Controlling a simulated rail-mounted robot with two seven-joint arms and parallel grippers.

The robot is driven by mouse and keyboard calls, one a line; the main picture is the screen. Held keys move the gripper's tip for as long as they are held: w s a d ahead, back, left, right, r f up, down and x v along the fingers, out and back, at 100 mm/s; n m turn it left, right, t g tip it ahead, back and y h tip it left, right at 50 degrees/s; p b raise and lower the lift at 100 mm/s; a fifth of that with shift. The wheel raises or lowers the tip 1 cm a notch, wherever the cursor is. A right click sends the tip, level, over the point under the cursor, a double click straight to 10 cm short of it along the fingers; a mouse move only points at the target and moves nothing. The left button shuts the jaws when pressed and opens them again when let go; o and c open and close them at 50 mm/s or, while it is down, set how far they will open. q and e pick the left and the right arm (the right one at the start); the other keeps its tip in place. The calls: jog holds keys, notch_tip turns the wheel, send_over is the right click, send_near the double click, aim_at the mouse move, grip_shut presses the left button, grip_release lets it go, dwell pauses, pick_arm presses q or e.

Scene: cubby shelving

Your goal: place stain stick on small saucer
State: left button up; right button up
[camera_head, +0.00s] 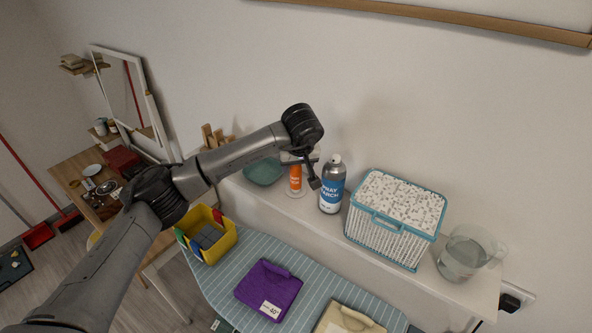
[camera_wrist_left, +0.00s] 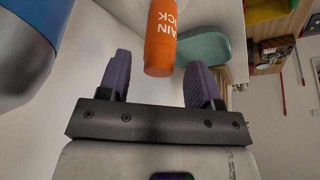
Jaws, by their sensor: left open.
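The stain stick (camera_head: 295,182), orange with a white-lettered label, stands upright on the shelf top between a green bowl and a spray can. A pale round rim, apparently the small saucer (camera_head: 294,194), shows at its foot; I cannot tell clearly whether the stick rests on it. My left gripper (camera_head: 305,172) is open at the stick's upper part. In the left wrist view the orange end of the stick (camera_wrist_left: 160,52) lies between and just beyond the two purple-padded fingers (camera_wrist_left: 157,80), with gaps on both sides. My right gripper is not in view.
The spray starch can (camera_head: 332,185) stands close right of the gripper. The green bowl (camera_head: 263,172) is close left. A lidded white basket (camera_head: 385,238) and a glass jug (camera_head: 466,254) stand farther right. An ironing board (camera_head: 232,278) with folded clothes lies in front, below.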

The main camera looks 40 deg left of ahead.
pick_arm(q)
jog(key=v, duration=0.8)
jog(key=shift+r+b, duration=0.15)
jog(key=shift+b, duration=0.3)
jog(key=shift+d, duration=0.1)
